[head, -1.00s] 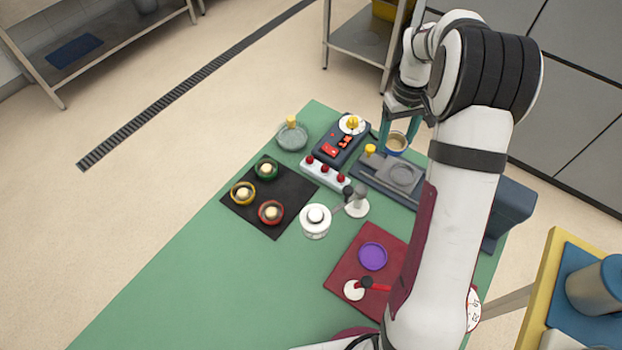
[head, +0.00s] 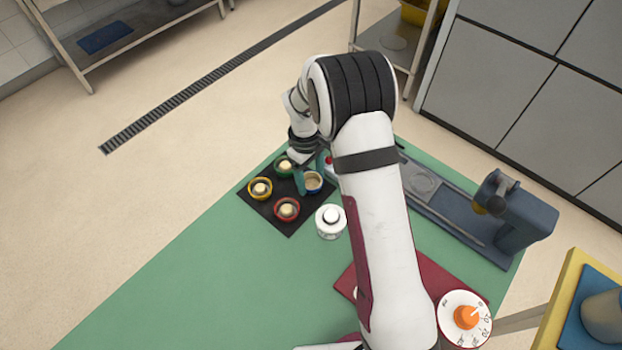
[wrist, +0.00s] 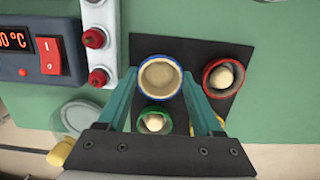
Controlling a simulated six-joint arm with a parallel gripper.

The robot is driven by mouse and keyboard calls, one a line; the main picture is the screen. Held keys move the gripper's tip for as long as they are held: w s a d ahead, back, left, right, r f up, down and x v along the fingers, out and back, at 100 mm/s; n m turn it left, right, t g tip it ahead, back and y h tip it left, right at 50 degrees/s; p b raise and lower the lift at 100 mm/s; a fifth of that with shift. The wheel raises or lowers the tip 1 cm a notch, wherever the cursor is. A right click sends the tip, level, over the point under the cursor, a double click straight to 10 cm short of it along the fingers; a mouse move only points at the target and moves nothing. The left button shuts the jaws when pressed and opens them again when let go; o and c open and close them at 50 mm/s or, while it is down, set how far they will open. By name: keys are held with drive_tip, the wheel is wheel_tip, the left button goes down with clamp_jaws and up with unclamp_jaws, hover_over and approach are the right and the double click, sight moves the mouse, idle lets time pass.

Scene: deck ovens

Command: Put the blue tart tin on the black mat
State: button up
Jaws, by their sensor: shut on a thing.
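The blue tart tin (head: 313,184), with a beige inside, is held between the teal fingers of my gripper (head: 312,178). In the wrist view the tin (wrist: 160,91) sits between the fingertips (wrist: 160,80), over the black mat (wrist: 203,52). In the head view it is over the right corner of the black mat (head: 267,209). I cannot tell whether its base touches the mat. A red tin (head: 288,218), a yellow tin (head: 260,197) and a green tin (head: 278,172), each with a pale ball inside, stand on the mat.
A white round lidded pot (head: 330,228) stands just right of the mat. A strip with red knobs (wrist: 97,57) and a control box with a red switch (wrist: 50,62) lie close by. The green table (head: 200,275) is clear at the front left. My arm hides part of the table.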

sight(308, 182)
drive_tip(key=shift+f, duration=0.6)
drive_tip(key=shift+f, duration=0.1)
drive_tip(key=o, duration=1.5)
wheel_tip(308, 182, up, 12)
drive_tip(key=s+d+r+m+y, duration=0.1)
drive_tip(key=s+d+r+m, duration=0.1)
drive_tip(key=s+r+m, duration=0.5)
drive_tip(key=s+m, duration=0.2)
drive_tip(key=s, duration=0.5)
drive_tip(key=s+r+m+y, duration=0.1)
drive_tip(key=s+m, duration=0.2)
drive_tip(key=s, duration=0.5)
drive_tip(key=s+d+m, duration=0.1)
drive_tip(key=s+m, duration=0.1)
drive_tip(key=s, duration=0.5)
drive_tip(key=shift+s+d+r+m+y, duration=0.1)
drive_tip(key=shift+s+r+m+y, duration=0.2)
drive_tip(key=shift+r, duration=0.1)
